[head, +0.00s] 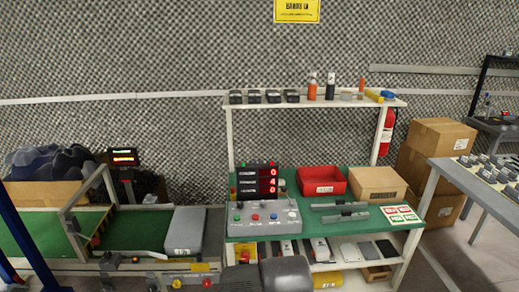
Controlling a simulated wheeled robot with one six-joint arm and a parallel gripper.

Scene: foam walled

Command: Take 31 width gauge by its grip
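Two long grey bar-shaped tools with small dark raised blocks lie on the green bench top; they look like gauges. The rear bar (325,206) lies just behind the front bar (345,217), near the bench's middle. No number 31 is readable on either, and I cannot tell which part is a grip. Dark grey rounded parts at the bottom edge, in front of the bench, appear to be my own arm. My gripper's fingers do not show.
The green bench (307,227) also holds a red bin (321,180), a cardboard box (377,183), a control box (263,219) with a red display, and marked cards (401,215). A conveyor (138,230) stands left. A grey table (462,178) with several small parts stands right.

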